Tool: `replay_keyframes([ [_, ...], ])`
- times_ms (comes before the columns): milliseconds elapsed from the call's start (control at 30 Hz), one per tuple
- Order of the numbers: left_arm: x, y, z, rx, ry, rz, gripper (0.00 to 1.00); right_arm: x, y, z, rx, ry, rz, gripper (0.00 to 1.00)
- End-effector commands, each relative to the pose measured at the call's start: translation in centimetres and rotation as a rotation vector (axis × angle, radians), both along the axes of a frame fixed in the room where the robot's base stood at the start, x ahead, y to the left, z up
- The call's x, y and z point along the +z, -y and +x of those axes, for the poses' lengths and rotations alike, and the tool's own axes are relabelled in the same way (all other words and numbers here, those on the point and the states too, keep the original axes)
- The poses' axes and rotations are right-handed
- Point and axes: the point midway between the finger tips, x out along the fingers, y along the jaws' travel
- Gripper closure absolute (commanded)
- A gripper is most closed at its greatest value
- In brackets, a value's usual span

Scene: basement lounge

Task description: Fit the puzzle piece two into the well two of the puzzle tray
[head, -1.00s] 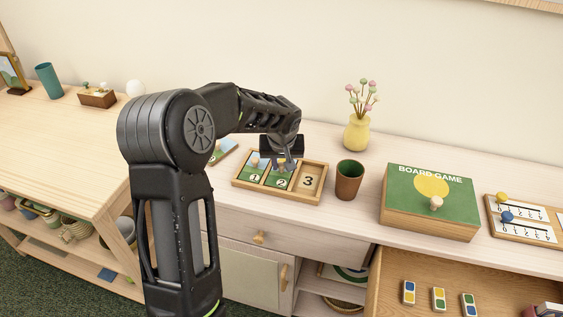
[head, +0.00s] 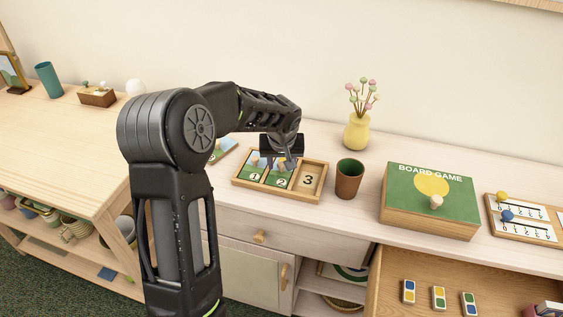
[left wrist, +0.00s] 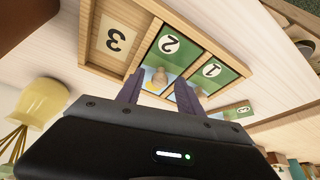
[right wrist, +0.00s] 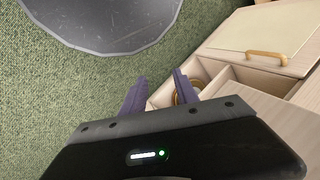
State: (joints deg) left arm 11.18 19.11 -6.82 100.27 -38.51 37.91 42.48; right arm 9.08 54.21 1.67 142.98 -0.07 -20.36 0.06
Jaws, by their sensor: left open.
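The puzzle tray (head: 236,184) is a wooden frame on the light counter. Puzzle piece two (head: 282,182), green and blue with a white number disc, lies in the middle well; I cannot tell if it is fully flush. In the left wrist view, piece two (left wrist: 172,46) has a small knob (left wrist: 160,78) between my fingers. My left gripper (head: 281,162) is open over it; its fingers (left wrist: 158,92) stand on either side of the knob. My right gripper (right wrist: 158,86) is open and empty, away from the tray, above the floor.
Piece one (head: 254,176) fills the left well; the right well, marked 3 (head: 309,181), is bare. A brown cup (head: 348,180), yellow vase (head: 356,132) and board game box (head: 430,205) stand to the right.

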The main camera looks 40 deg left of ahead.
Motion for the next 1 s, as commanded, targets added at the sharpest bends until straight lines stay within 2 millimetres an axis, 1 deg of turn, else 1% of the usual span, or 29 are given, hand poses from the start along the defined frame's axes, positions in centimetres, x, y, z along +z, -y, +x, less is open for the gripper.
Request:
replay_keyframes([
  [33,0.4,0.0,0.0,0.0,0.001,0.001,0.56,0.3,0.0,0.0,0.0,0.0,0.0,0.64],
  [167,1.8,0.4,-0.4,-0.001,0.004,0.001,0.56,-0.1,0.0,0.0,0.0,0.0,0.0,0.64],
  [267,3.5,0.8,-1.0,-0.001,0.005,0.002,0.56,-0.3,0.0,0.0,0.0,0.0,0.0,0.64],
  [500,8.2,2.0,-2.6,-0.001,0.006,0.001,0.56,-0.8,0.0,0.0,0.0,0.0,0.0,0.64],
  [600,9.7,2.4,-3.1,-0.001,0.004,0.0,0.56,-0.9,0.0,0.0,0.0,0.0,0.0,0.64],
  [700,10.7,2.6,-3.5,0.0,0.001,0.0,0.56,-0.9,0.0,0.0,0.0,0.001,0.0,0.64],
  [800,11.2,2.8,-3.7,0.0,0.001,0.0,0.56,-0.9,0.0,0.0,0.0,0.001,0.0,0.64],
  [1000,11.2,2.8,-3.7,0.0,-0.001,-0.001,0.56,-0.9,0.0,0.0,0.0,0.001,0.0,0.64],
])
